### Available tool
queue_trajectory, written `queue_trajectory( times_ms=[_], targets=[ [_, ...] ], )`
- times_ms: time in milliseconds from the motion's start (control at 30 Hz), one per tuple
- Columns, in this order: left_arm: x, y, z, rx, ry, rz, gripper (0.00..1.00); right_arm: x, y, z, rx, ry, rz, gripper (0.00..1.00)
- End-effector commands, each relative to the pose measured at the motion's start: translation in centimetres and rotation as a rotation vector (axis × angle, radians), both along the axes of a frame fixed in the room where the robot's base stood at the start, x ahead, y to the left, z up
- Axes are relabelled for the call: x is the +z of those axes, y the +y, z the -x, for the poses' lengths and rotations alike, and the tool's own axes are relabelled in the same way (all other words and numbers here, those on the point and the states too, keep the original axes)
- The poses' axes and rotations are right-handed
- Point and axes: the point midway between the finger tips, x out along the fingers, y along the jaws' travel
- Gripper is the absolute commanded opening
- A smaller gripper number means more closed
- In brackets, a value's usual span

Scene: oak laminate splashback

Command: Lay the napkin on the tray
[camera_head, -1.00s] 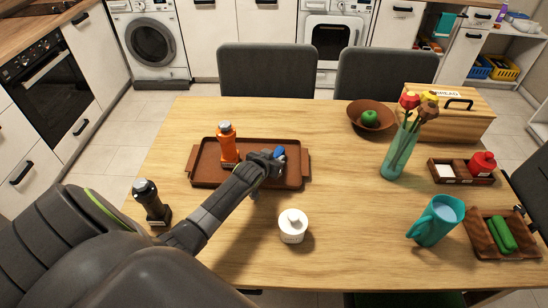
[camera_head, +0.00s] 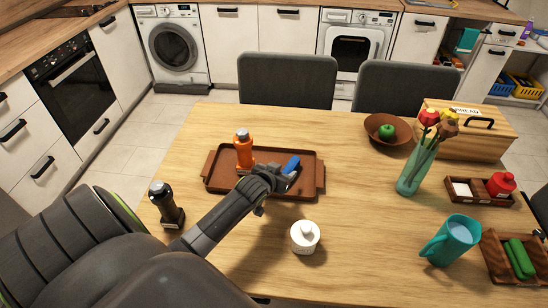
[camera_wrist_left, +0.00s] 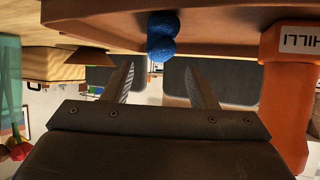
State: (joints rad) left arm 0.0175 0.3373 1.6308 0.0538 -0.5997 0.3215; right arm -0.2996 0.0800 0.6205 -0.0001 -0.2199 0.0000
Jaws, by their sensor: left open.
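The brown tray (camera_head: 224,187) lies on the table in front of me. A small blue bundle (camera_head: 292,164), which looks like the rolled napkin, rests on the tray's right part. In the left wrist view, which is upside down, the bundle (camera_wrist_left: 162,36) sits against the tray surface (camera_wrist_left: 100,12), apart from the fingers. My left gripper (camera_head: 283,182) is over the tray's near right side, just short of the bundle. Its two fingers (camera_wrist_left: 160,84) are open with nothing between them. My right gripper is not in view.
An orange bottle (camera_head: 244,150) stands on the tray's left part. A dark bottle (camera_head: 166,205) stands beside my left arm. A bowl (camera_head: 400,135), vase (camera_head: 412,178) and teal jug (camera_head: 452,240) are further right.

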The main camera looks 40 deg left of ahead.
Motion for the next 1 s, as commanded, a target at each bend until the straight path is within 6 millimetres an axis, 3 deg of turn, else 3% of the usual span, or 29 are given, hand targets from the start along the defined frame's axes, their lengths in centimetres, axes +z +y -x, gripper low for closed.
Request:
queue_trajectory(
  times_ms=[200, 400, 1000],
  targets=[
    [1.7, -0.4, 3.0, -0.001, -0.001, -0.002, 0.52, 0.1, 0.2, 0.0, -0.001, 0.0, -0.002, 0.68],
    [2.6, -0.7, 4.7, 0.0, 0.0, -0.001, 0.52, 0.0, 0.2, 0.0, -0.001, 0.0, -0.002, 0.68],
    [2.9, -0.8, 5.3, 0.0, 0.0, -0.001, 0.52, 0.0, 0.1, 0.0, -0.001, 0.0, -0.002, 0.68]
  ],
)
